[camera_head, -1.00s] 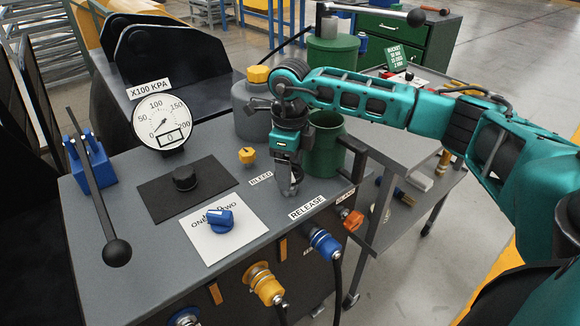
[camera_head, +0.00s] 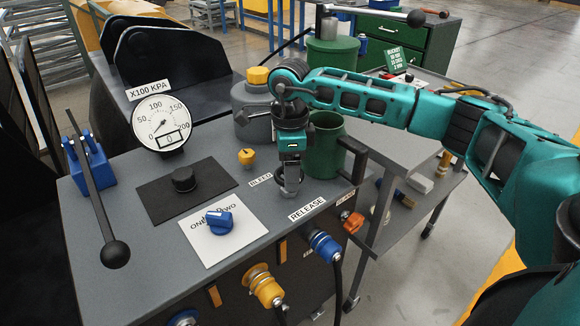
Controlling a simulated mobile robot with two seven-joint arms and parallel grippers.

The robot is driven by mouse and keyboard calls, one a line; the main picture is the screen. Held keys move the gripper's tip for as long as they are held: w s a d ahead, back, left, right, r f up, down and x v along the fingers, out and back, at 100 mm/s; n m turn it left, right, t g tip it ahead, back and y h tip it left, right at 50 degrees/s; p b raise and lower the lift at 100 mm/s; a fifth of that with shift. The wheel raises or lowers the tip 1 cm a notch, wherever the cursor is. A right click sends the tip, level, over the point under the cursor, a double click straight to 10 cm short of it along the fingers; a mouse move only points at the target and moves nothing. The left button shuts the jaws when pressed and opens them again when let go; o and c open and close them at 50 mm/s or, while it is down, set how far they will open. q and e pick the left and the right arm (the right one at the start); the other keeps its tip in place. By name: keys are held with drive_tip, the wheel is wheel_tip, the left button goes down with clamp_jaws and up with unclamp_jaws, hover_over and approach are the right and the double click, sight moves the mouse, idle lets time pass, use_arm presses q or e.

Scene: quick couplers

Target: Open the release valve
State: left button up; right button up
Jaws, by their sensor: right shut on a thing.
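The RELEASE label (camera_head: 307,208) lies on the grey bench top near its front right edge. My right gripper (camera_head: 290,193) points straight down just behind that label, its fingertips at the bench top. It is shut on what appears to be the release valve's handle, which the fingers almost wholly hide. I cannot make out the handle's angle. The pressure gauge (camera_head: 158,122) at the back left has its needle near the low end. My left gripper is not in view.
A yellow bleed knob (camera_head: 246,157) stands left of my right gripper. A green bucket (camera_head: 325,150) is close behind it on the right. A blue selector knob (camera_head: 219,222) sits front left. Couplers, one yellow (camera_head: 265,287) and one blue (camera_head: 324,245), stick out of the front panel.

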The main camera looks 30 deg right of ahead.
drive_tip(key=o, duration=1)
drive_tip(key=shift+o, duration=0.2)
drive_tip(key=shift+r, duration=0.1)
use_arm(q)
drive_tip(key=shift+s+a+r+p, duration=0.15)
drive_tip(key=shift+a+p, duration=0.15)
drive_tip(key=shift+p, duration=0.35)
use_arm(e)
wheel_tip(320, 180, up, 13)
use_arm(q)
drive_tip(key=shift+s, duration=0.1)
